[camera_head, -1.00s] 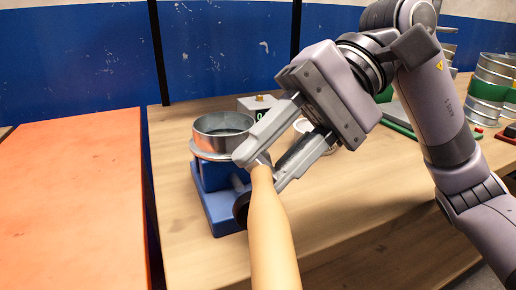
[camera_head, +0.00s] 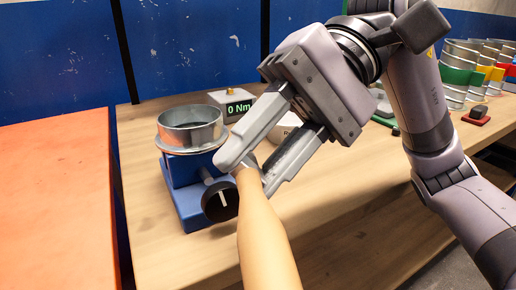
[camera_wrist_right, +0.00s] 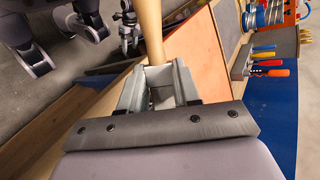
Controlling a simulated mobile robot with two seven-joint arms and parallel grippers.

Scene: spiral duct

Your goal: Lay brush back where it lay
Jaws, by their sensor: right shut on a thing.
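My right gripper (camera_head: 246,172) is shut on the pale wooden handle of the brush (camera_head: 265,245). The handle runs from the fingers towards the bottom of the head view. It also shows in the right wrist view (camera_wrist_right: 150,30), rising from between the fingers (camera_wrist_right: 160,85) to the top edge. The bristles cannot be made out in either view. The held brush is in front of the table's near side, right of the blue stand's black knob (camera_head: 220,200). My left gripper is not in the head view.
A blue stand (camera_head: 183,205) carries a round metal duct collar (camera_head: 190,140). Behind it is a box reading "0 Nm" (camera_head: 232,103). An orange surface (camera_head: 55,200) lies left. The wooden table's (camera_head: 325,220) front right is clear.

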